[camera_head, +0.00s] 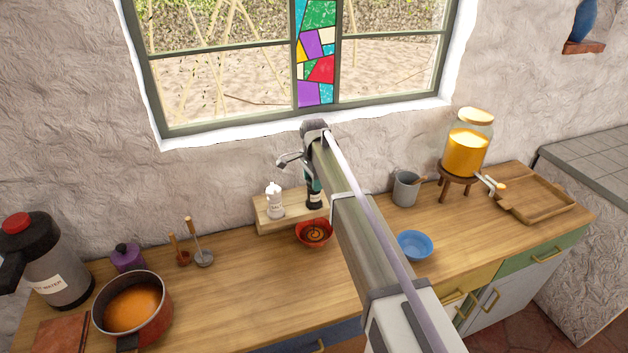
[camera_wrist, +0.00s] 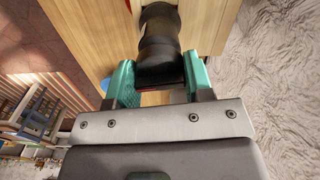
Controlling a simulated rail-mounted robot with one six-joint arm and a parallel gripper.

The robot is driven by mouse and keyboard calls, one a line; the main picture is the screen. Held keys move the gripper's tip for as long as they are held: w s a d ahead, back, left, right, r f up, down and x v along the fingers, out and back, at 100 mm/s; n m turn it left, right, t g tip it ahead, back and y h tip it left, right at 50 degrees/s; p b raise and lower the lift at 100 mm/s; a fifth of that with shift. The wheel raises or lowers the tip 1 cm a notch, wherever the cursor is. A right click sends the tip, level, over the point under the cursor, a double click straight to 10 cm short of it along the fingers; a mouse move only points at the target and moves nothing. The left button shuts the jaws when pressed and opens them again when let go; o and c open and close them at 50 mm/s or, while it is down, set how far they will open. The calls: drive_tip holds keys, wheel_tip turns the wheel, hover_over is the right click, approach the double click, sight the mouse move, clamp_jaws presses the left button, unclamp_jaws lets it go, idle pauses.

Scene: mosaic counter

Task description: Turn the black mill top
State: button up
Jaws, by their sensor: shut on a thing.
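The black mill (camera_head: 315,198) stands upright on the small wooden shelf (camera_head: 262,222) against the wall, to the right of a white mill (camera_head: 275,200). My gripper (camera_head: 312,177) is above the black mill and partly covered by my arm in the head view. In the wrist view, the teal fingers of my gripper (camera_wrist: 157,82) are on both sides of the black mill (camera_wrist: 158,42) and shut on its top. How far the top is turned cannot be told.
A red bowl (camera_head: 314,234) stands in front of the shelf, close to my arm. A blue bowl (camera_head: 415,244), a grey mug (camera_head: 405,188) and a glass dispenser (camera_head: 467,145) stand to the right. An orange-filled pot (camera_head: 134,308) is at the left. The front middle counter is clear.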

drive_tip(key=shift+m, duration=0.8)
drive_tip(key=o, duration=0.9)
wheel_tip(320, 180, up, 11)
drive_tip(key=p, duration=1.1)
drive_tip(key=shift+f, duration=0.1)
